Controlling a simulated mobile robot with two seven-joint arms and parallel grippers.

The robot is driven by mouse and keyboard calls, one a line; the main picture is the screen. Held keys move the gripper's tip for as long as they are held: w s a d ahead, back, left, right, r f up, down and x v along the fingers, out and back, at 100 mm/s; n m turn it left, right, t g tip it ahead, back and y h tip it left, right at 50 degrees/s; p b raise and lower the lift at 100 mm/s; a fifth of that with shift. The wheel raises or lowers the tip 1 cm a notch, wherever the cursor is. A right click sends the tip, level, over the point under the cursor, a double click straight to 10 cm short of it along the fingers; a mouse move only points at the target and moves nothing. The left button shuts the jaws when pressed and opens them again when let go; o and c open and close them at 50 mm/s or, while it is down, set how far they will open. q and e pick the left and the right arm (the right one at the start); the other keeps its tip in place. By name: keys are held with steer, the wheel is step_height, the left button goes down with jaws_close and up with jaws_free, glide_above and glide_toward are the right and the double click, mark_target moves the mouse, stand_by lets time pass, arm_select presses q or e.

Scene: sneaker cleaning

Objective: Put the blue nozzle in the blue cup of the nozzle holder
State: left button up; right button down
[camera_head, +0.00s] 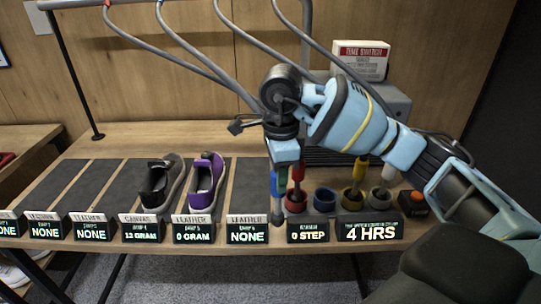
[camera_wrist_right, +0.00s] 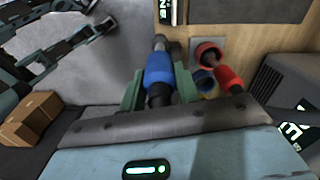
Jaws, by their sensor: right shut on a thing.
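My right gripper (camera_head: 281,190) hangs over the bench's front edge, just left of the red nozzle. It is shut on the blue nozzle (camera_head: 282,182), which points down. The blue nozzle (camera_wrist_right: 159,72) also shows between the two fingers in the right wrist view. The blue cup (camera_head: 324,199) stands empty to the right of the red cup, with the gripper to its left. In the right wrist view the blue cup (camera_wrist_right: 206,86) is partly hidden behind the red nozzle. My left gripper is out of the head view; dark arm parts show at the wrist view's upper left.
The red nozzle (camera_head: 297,177) stands in the red cup (camera_head: 295,203). The yellow nozzle (camera_head: 359,171) stands in its cup to the right. A purple sneaker (camera_head: 206,182) and a dark sneaker (camera_head: 161,185) sit on the mats. Hoses hang above. Small display signs line the front edge.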

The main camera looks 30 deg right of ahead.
mark_target(275, 211)
steer(key=n, duration=0.1)
steer(key=a+f+n, duration=0.1)
steer(key=f+n, duration=0.1)
steer(key=n, duration=0.1)
steer(key=shift+s+a+f, duration=0.2)
steer(key=shift+s, duration=0.15)
steer(key=s+a+f+n, duration=0.5)
steer(key=s+f+n, duration=0.2)
steer(key=n, duration=1.1)
steer(key=shift+s+a+f, duration=0.25)
steer(key=shift+s+a, duration=0.1)
steer(key=shift+a, duration=0.05)
steer(key=shift+d, duration=0.1)
